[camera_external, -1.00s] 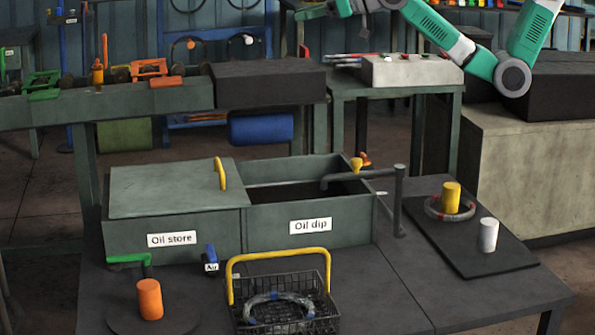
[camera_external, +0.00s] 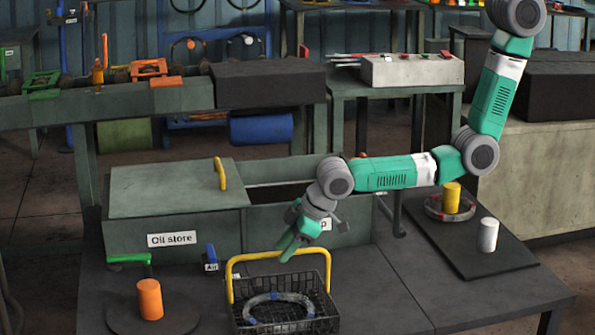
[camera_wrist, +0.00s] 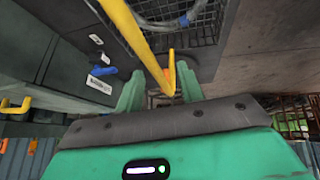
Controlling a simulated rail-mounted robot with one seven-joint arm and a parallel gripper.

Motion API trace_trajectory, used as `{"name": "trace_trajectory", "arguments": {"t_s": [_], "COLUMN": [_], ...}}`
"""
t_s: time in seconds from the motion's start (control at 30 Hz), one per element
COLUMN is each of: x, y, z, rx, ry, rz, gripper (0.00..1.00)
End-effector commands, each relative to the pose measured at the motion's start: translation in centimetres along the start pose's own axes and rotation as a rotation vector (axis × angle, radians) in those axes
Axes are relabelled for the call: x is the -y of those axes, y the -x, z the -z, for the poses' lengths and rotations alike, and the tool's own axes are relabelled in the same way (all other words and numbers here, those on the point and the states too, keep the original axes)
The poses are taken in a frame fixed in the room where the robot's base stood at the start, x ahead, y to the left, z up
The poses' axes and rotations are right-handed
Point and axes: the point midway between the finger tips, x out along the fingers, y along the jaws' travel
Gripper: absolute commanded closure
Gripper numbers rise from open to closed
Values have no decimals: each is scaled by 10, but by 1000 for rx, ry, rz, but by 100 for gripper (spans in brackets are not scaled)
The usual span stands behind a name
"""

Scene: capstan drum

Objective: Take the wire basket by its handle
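The black wire basket (camera_external: 322,300) stands on the dark bench at the front, with its yellow handle (camera_external: 240,258) upright. My gripper (camera_external: 287,250) points down at the handle's top bar. In the wrist view my two green fingers (camera_wrist: 160,74) are apart, and the yellow handle (camera_wrist: 139,40) runs into the space between them. I cannot tell whether either finger touches it. Part of the basket mesh (camera_wrist: 207,22) shows beyond. A grey ring with blue marks (camera_external: 252,312) lies in the basket.
The oil store (camera_external: 125,240) and the oil dip box (camera_external: 350,240) stand behind the basket. An orange cylinder (camera_external: 150,298) stands at left on a round plate. At right, a dark board (camera_external: 465,250) holds a yellow cylinder (camera_external: 451,197) and a white one (camera_external: 488,235).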

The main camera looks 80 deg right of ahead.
Motion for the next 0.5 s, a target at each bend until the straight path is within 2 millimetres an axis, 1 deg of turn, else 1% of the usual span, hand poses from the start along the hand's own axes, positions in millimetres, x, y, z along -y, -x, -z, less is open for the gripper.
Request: {"name": "trace_trajectory", "arguments": {"t_s": [0.13,0.23,0.33,0.5], "x": [-3,-5,-5,-5], "y": [-27,-43,-50,-50], "z": [-2,-2,-1,1], "rx": [0,0,0,-1], "ry": [-1,-1,-1,0], "rz": [0,0,0,0], "gripper": [62,62,62,62]}}
